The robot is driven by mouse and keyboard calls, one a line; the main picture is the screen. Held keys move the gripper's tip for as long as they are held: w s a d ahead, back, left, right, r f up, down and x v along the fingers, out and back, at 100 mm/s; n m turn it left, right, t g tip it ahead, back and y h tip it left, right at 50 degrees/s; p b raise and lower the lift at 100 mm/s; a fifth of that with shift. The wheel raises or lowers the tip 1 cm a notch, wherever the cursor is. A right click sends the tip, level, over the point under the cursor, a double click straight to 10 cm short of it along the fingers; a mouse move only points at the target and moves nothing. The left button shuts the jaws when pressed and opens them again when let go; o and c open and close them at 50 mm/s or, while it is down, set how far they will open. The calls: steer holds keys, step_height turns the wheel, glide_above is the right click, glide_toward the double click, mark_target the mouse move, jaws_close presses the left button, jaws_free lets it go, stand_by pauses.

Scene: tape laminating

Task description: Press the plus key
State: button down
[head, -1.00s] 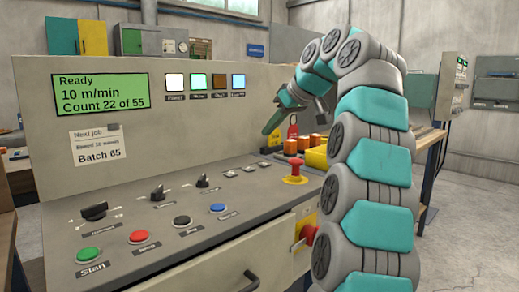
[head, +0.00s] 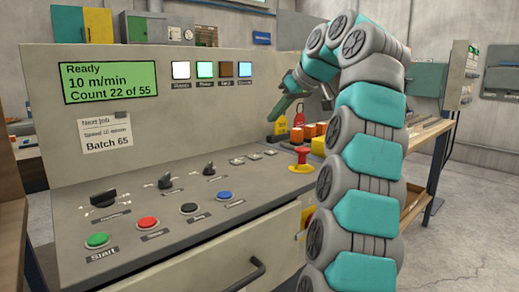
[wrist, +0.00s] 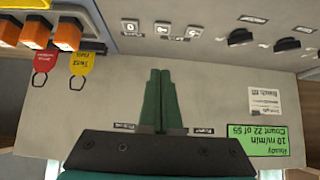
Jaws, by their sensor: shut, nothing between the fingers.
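My gripper (head: 271,119) is shut and empty, above and behind the key row near the upright panel. In the wrist view its green fingers (wrist: 160,72) are together, pointing toward the keys, clear of them in the picture. The green display (head: 110,83) reads "Ready, 10 m/min, Count 22 of 55".
Black knobs (head: 164,181) and coloured buttons (head: 149,223) lie left of the keys. A red mushroom button (head: 301,156) stands to their right. Orange blocks (wrist: 67,34), a red tag (wrist: 45,62) and a yellow tag (wrist: 81,62) are beside the gripper. A note (head: 106,133) reads "Batch 65".

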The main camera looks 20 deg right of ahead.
steer(key=b, duration=0.1)
glide_above(258, 158)
step_height(258, 158, down, 7)
steer(key=shift+s+d+f, duration=0.1)
steer(key=shift+s+d, duration=0.05)
steer(key=shift+f+b, duration=0.3)
steer(key=shift+f, duration=1.5)
steer(key=shift+s+f+b, duration=0.1)
steer(key=shift+f+b, duration=0.5)
steer(key=shift+f, duration=0.5)
step_height(258, 158, up, 5)
steer(key=shift+s+r+p, duration=0.1)
steer(key=shift+r+p, duration=0.1)
steer(key=shift+p, duration=1)
steer(key=v, duration=0.9)
steer(key=shift+s+d+r+b, duration=0.2)
steer(key=shift+s+b, duration=0.05)
steer(key=shift+b, duration=0.1)
